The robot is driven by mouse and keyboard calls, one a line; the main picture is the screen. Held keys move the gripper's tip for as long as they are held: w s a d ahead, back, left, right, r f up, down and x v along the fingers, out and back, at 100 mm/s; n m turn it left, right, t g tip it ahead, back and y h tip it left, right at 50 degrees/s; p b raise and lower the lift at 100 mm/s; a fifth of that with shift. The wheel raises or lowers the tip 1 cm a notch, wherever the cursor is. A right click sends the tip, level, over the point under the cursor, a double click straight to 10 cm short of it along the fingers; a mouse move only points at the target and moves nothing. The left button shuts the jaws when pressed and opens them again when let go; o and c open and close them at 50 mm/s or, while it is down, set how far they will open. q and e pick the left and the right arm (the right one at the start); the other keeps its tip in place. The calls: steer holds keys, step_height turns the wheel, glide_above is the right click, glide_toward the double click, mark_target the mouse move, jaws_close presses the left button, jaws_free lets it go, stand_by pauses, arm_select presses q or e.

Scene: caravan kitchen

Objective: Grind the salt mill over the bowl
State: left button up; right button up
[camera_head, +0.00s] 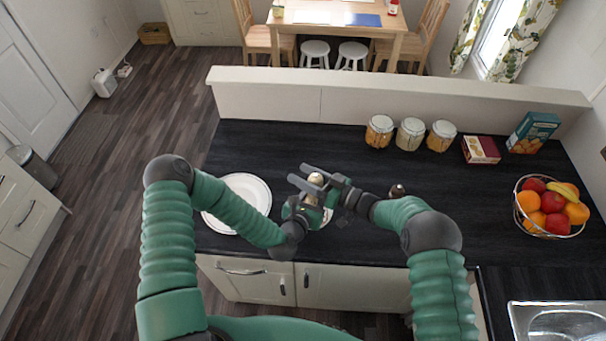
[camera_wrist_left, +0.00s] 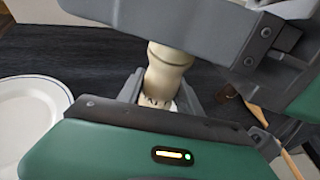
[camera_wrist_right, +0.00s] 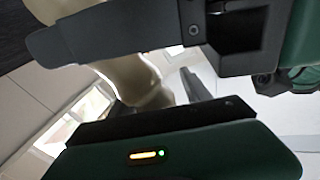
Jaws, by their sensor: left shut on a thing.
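The cream salt mill (camera_head: 315,180) is between my two grippers above the counter; its pale body also shows in the left wrist view (camera_wrist_left: 168,72) and the right wrist view (camera_wrist_right: 140,78). My left gripper (camera_head: 306,211) is shut on the mill's lower part. My right gripper (camera_head: 303,175) is around the mill's upper part, its fingers spread on either side of the top. Whether they touch it is hard to see. A white bowl (camera_head: 327,217) shows only in part beneath the grippers, mostly hidden by them.
A white plate (camera_head: 247,187) lies left of the grippers. A small dark round-topped object (camera_head: 397,190) stands behind my right forearm. Several jars (camera_head: 411,134), boxes (camera_head: 533,132) and a wire fruit basket (camera_head: 549,233) stand farther right. A low ledge (camera_head: 400,93) bounds the counter's back.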

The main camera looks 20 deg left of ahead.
steer(key=c, duration=0.7)
steer(key=shift+a, duration=0.2)
jaws_close()
steer(key=m+t, duration=0.1)
steer(key=m+t+h, duration=0.1)
steer(key=t, duration=0.1)
steer(key=m+t, duration=0.1)
steer(key=shift+w+d+t+h, duration=0.15)
steer(key=shift+w+t+h, duration=0.15)
steer(key=shift+t, duration=0.1)
steer(key=o, duration=0.9)
jaws_free()
